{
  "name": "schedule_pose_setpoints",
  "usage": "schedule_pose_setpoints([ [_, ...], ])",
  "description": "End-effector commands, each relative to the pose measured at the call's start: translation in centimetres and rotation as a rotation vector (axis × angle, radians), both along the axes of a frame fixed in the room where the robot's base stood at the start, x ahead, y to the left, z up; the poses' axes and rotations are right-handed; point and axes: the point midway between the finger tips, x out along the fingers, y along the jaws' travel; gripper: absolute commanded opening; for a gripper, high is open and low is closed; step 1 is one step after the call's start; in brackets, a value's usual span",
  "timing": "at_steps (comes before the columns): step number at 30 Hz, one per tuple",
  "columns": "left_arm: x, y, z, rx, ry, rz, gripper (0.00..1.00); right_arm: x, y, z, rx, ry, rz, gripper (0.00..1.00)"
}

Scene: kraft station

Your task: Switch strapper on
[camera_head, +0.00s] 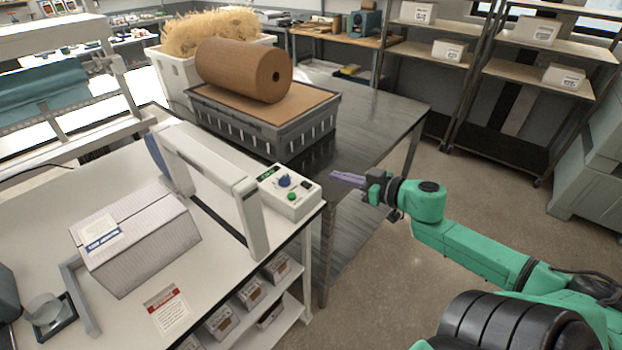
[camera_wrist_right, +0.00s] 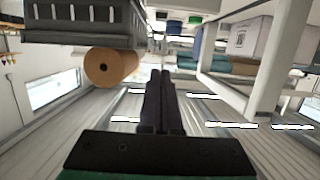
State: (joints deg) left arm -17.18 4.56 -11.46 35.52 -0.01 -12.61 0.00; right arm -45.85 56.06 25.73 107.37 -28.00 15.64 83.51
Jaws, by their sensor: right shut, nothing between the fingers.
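The strapper (camera_head: 249,205) is a white arch on the white table at the left. Its control box (camera_head: 289,192) sits at the table's right corner, with a dark display, a blue knob (camera_head: 285,181) and a green button (camera_head: 292,196). My right gripper (camera_head: 336,176) is shut and empty, to the right of the control box and apart from it, pointing left. My left gripper is not in view.
A box (camera_head: 134,240) lies on the white table (camera_head: 217,262) beside the arch. A dark table (camera_head: 388,108) behind holds a grey crate (camera_head: 312,133) with a brown paper roll (camera_head: 245,71) on it. Shelving stands at the back right. Open floor lies to the right.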

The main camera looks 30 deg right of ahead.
Motion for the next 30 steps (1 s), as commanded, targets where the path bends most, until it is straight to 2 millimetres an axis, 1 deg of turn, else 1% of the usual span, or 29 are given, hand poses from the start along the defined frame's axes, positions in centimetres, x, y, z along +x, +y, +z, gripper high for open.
schedule_pose_setpoints([
  [7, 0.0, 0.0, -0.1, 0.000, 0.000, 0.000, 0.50, 0.0, -0.1, -0.1, 0.000, 0.000, -0.003, 0.00],
  [11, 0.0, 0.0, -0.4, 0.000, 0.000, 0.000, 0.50, 0.9, 0.1, -0.4, 0.001, -0.003, -0.003, 0.00],
  [18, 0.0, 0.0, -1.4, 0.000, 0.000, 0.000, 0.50, 4.7, 1.2, -1.3, -0.004, -0.005, -0.004, 0.00],
  [23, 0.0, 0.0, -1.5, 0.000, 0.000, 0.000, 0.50, 6.9, 1.8, -1.8, -0.002, -0.006, -0.006, 0.00],
  [29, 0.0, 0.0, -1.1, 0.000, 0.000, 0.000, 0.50, 9.5, 2.6, -2.3, 0.000, -0.004, -0.007, 0.00],
  [30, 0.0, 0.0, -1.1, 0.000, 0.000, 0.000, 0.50, 9.4, 2.6, -3.4, 0.005, 0.001, -0.008, 0.00],
])
